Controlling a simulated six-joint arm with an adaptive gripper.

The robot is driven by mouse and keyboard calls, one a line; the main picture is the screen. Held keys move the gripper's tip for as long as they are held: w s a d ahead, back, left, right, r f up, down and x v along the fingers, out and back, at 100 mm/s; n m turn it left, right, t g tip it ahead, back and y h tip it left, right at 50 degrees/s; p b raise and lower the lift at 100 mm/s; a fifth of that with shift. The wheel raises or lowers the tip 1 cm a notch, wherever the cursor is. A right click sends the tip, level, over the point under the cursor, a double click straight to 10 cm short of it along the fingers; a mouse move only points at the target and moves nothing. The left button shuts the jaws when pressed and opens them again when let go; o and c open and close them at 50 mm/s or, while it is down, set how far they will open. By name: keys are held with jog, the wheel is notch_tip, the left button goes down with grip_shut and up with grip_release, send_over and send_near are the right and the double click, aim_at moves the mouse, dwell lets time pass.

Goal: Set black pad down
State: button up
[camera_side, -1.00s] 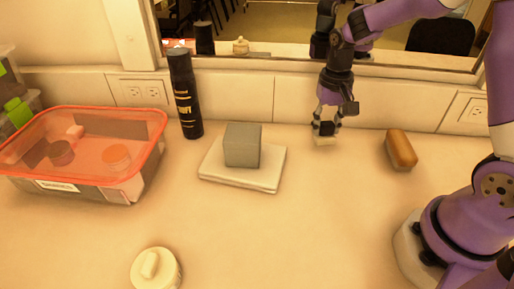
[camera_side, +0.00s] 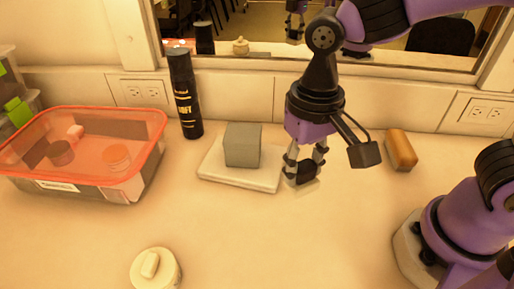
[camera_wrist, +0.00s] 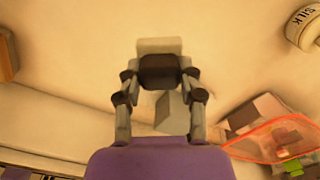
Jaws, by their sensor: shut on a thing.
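The black pad (camera_side: 303,173) is between the fingers of my gripper (camera_side: 305,170), just right of the white slab (camera_side: 215,172) in the side view. A pale part shows below the dark part, low over the counter; I cannot tell whether it touches. In the wrist view my gripper (camera_wrist: 160,78) is shut on the black pad (camera_wrist: 160,70), with a pale part beyond it. The fingers hide the pad's sides.
A grey block (camera_side: 242,146) sits on the white slab. A black can (camera_side: 186,95) and red-rimmed bin (camera_side: 150,150) stand left. A brown block (camera_side: 401,150) lies right. A round white lidded jar (camera_side: 157,270) is at the front. The counter between is clear.

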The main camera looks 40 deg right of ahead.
jog(key=s+a+f, duration=0.1)
jog(key=f, duration=0.2)
jog(key=s+a+f+n, duration=0.1)
jog(key=s+f, duration=0.1)
jog(key=f, duration=0.1)
jog(key=s+a+f+n, duration=0.1)
jog(key=f, duration=0.2)
jog(key=shift+s+a, duration=0.15)
jog(key=shift+s, duration=0.1)
jog(key=shift+f, duration=0.1)
jog(key=o, duration=1)
jog(key=shift+f, duration=0.1)
jog(key=shift+o, duration=0.2)
notch_tip(320, 180, up, 12)
jog(key=w+d+r+t, duration=0.1)
jog(key=d+t, duration=0.1)
jog(key=d, duration=0.6)
jog(key=w+d+r+t, duration=0.1)
jog(key=d+r+t, duration=0.1)
jog(key=d, duration=0.6)
jog(key=shift+w+r+t, duration=0.2)
jog(key=shift+w+t, duration=0.2)
jog(key=shift+t, duration=0.4)
